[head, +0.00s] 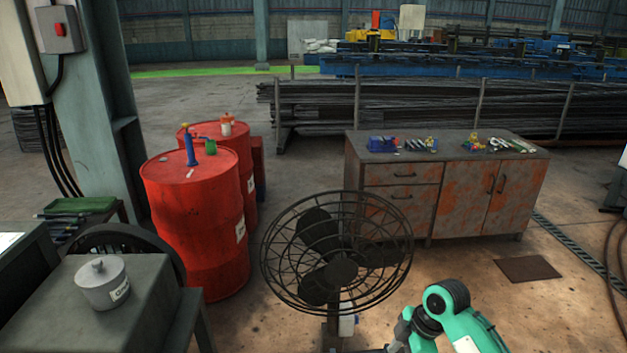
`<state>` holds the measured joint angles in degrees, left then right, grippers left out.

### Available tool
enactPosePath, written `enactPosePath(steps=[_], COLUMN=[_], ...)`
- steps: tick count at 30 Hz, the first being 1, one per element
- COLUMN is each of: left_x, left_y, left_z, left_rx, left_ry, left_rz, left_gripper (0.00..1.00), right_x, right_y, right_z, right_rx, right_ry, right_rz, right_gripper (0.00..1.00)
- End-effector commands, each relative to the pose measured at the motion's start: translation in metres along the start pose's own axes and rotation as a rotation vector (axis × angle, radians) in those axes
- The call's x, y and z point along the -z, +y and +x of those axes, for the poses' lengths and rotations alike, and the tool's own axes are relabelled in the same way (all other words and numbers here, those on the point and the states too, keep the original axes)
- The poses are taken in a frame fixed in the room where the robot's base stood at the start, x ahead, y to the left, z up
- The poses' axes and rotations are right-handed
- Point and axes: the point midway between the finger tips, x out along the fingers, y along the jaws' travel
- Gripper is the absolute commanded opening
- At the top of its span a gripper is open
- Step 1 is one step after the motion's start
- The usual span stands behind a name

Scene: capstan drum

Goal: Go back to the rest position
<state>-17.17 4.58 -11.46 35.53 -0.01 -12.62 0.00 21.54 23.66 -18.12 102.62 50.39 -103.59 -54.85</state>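Part of my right arm, green and dark grey, shows at the bottom edge right of centre in the head view. It is bent, with its dark end pointing down and out of the frame. I see no fingers of my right gripper. My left arm and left gripper are not in the picture. A grey lidded drum (103,284) with a white label stands upright on a grey table (150,318) at the lower left. No gripper is near it.
A black caged fan (338,272) stands at the centre, close to my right arm. Red barrels (195,215) stand left of it. A rusty cabinet (447,190) with tools on top is behind. A green tray (80,206) is at the left. Floor is open at right.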

Motion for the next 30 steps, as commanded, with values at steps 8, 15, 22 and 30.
enactPosePath(steps=[8,15,22,30], left_x=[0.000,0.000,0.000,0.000], left_y=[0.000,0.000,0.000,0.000], left_z=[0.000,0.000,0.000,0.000], left_rx=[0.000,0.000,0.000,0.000], left_ry=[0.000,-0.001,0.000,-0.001], left_rz=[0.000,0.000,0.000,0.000], left_gripper=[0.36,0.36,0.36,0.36], right_x=[-0.007,-0.020,-0.037,-0.053], right_y=[-0.084,-0.154,-0.209,-0.246], right_z=[0.057,0.071,0.062,0.045], right_rx=[-0.097,-0.212,-0.327,-0.421], right_ry=[-0.026,-0.038,-0.049,-0.060], right_rz=[0.331,0.653,0.931,1.131], right_gripper=[0.40,0.40,0.40,0.40])
